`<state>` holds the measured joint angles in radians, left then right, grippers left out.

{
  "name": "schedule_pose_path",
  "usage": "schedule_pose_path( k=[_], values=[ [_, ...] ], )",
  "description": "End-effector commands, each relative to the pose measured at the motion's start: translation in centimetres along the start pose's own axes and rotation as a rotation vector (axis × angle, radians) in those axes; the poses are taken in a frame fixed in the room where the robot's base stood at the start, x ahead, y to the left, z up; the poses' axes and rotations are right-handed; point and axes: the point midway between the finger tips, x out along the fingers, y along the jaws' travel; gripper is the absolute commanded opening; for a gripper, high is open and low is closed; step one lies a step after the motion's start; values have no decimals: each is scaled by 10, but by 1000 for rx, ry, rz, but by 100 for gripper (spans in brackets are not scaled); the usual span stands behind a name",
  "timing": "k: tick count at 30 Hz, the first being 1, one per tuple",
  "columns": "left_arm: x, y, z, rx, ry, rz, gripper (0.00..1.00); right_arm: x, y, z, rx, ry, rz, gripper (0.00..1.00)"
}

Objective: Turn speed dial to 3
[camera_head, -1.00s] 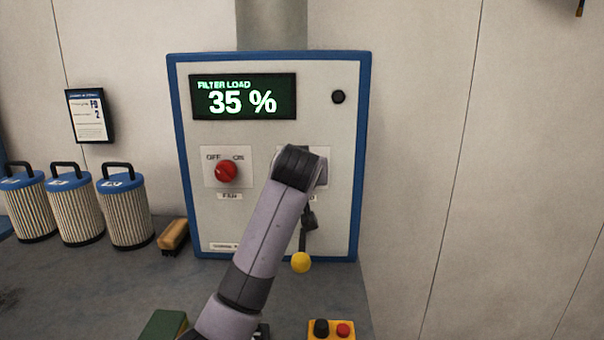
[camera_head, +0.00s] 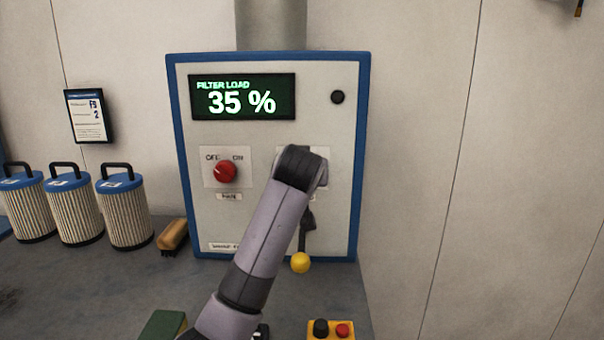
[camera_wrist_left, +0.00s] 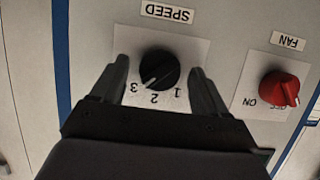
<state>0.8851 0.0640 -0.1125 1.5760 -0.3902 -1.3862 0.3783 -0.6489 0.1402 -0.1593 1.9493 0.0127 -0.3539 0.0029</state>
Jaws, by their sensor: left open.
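The black speed dial (camera_wrist_left: 160,69) sits on a white plate under a SPEED label in the left wrist view, which shows the panel upside down. Its white mark points toward the gap between 2 and 3. My left gripper (camera_wrist_left: 160,72) is open, with one finger on each side of the dial. I see gaps between the fingers and the dial. In the head view my left arm covers the dial and the gripper. The control panel (camera_head: 222,225) has a blue frame. My right gripper is in neither view.
A red fan knob (camera_head: 225,172) is beside the speed dial; it also shows in the left wrist view (camera_wrist_left: 280,88). A lever with a yellow ball (camera_head: 300,263) hangs below. Filter canisters (camera_head: 125,215) and a brush (camera_head: 172,236) stand left. A button box (camera_head: 331,330) is in front.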

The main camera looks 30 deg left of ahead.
Motion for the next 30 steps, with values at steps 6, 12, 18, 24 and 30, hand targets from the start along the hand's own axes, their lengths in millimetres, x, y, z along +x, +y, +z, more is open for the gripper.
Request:
schedule_pose_path(
  k=[6, 12, 18, 24, 30],
  values=[
    [-14, 1, 1, -1, 3, 2, 75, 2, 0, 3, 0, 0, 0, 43],
    [-43, 1, 1, -2, 3, 3, 75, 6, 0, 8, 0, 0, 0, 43],
    [-66, 0, 0, 0, 1, 1, 75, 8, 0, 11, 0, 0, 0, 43],
    [-72, 0, 0, 0, 0, 0, 75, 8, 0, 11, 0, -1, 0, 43],
    [-72, 0, 0, 0, 0, 0, 75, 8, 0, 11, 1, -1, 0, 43]
  ],
)
